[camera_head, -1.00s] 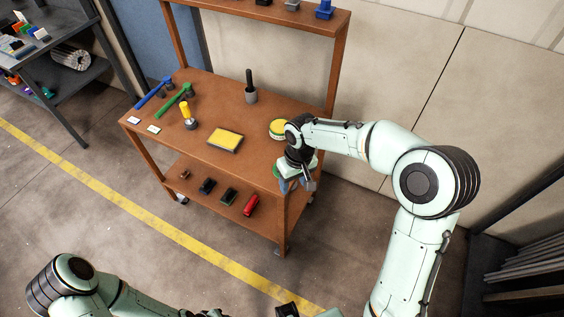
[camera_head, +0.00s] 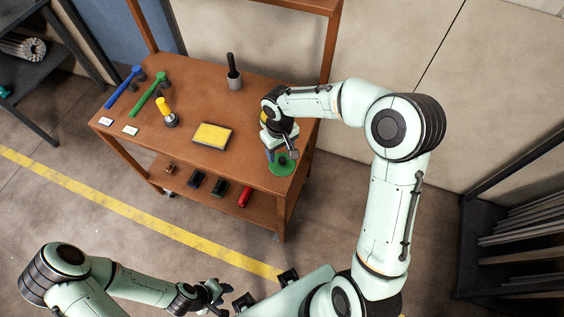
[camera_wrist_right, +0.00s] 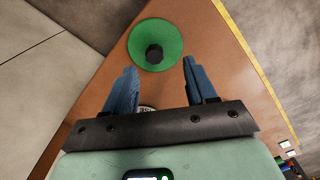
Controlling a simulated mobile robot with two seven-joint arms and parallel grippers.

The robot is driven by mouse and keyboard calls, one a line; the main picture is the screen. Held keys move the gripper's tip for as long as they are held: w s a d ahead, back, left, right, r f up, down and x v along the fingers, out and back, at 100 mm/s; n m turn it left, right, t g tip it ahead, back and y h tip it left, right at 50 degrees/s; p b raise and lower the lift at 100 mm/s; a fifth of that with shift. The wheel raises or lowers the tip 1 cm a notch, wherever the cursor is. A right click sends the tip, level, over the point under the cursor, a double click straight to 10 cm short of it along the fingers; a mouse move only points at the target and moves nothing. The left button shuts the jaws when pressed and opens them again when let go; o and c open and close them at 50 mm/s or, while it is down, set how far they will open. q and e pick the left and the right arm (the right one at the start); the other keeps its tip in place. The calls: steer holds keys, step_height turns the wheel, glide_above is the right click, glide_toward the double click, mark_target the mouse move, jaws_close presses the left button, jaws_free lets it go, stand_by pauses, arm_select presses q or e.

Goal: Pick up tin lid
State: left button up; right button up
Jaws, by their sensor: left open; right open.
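The tin lid (camera_head: 283,163), a flat green disc with a dark knob, lies near the right front corner of the brown table (camera_head: 228,97). It also shows in the right wrist view (camera_wrist_right: 155,45), just beyond my open fingers. My right gripper (camera_wrist_right: 160,66) is open and empty, pointing at the lid's near side; in the head view it is beside and above the lid (camera_head: 275,154). A round item (camera_wrist_right: 147,108), mostly hidden, shows behind the fingers. My left gripper (camera_head: 217,291) is open and empty, low in the head view, away from the table.
The lower shelf (camera_head: 215,196) holds several small items. A table post rises behind my right wrist.

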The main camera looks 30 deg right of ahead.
mark_target(282, 159)
steer(key=f, duration=0.3)
steer(key=d+f, duration=0.1)
steer(key=f, duration=0.1)
steer(key=shift+f, duration=0.3)
steer(key=shift+a, duration=0.1)
steer(key=shift+c, duration=0.3)
jaws_close()
